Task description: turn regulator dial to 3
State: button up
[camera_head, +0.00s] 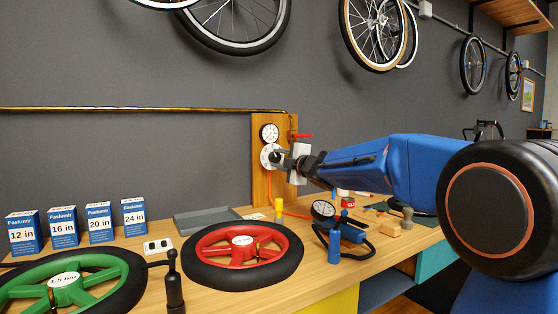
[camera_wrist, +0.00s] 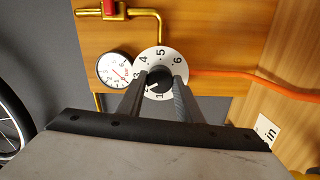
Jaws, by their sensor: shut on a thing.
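The regulator dial (camera_wrist: 162,53) is a white round plate with black numbers around a black knob (camera_wrist: 160,77), on a wooden panel. My gripper (camera_wrist: 161,80) is shut on the knob, one finger on each side. The 3 is at the plate's left edge. In the head view the dial (camera_head: 266,157) is partly hidden by my gripper (camera_head: 282,159).
A pressure gauge (camera_wrist: 115,70) sits left of the dial, joined to brass piping with a red handle (camera_wrist: 109,8). An orange hose (camera_wrist: 240,74) runs right. On the bench are a red wheel (camera_head: 215,238), a green wheel (camera_head: 100,278), blue boxes (camera_head: 62,228) and a hand pump (camera_head: 335,245).

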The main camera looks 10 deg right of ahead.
jog(key=m, duration=0.5)
jog(key=shift+f+m, duration=0.1)
jog(key=shift+m, duration=0.3)
dwell(0.4)
jog(key=o, duration=1)
jog(key=shift+o, duration=0.2)
jog(key=shift+s, duration=0.1)
jog(key=v, duration=1.7)
jog(key=shift+s, duration=0.1)
